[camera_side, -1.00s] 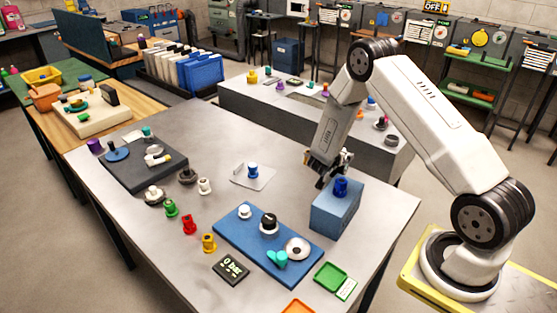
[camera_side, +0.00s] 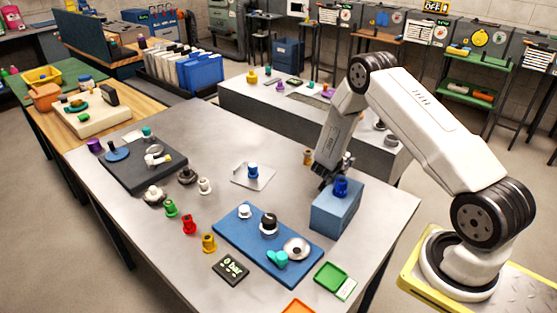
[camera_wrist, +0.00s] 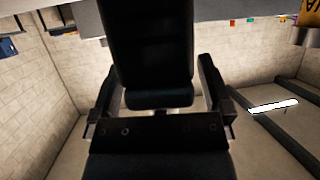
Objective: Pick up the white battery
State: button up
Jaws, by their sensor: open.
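I cannot pick out a white battery for certain in the side view. Another white piece (camera_side: 245,211) sits on the blue mat (camera_side: 233,232). My gripper (camera_side: 326,181) is well to the right of both, pointing down close to the blue block (camera_side: 333,212) with a blue knob (camera_side: 341,187) on top. In the wrist view my gripper (camera_wrist: 158,112) has its fingers apart with nothing seen between them.
A dark tray (camera_side: 133,172) with parts lies at the table's left. A metal plate (camera_side: 266,181) with a blue piece lies mid-table. A black display (camera_side: 231,268) and a green tray (camera_side: 330,277) are near the front. Bare table lies around the plate.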

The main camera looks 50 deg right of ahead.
grip_shut()
jog(key=shift+r, duration=0.1)
jog(key=shift+r, duration=0.15)
jog(key=shift+r, duration=4.85)
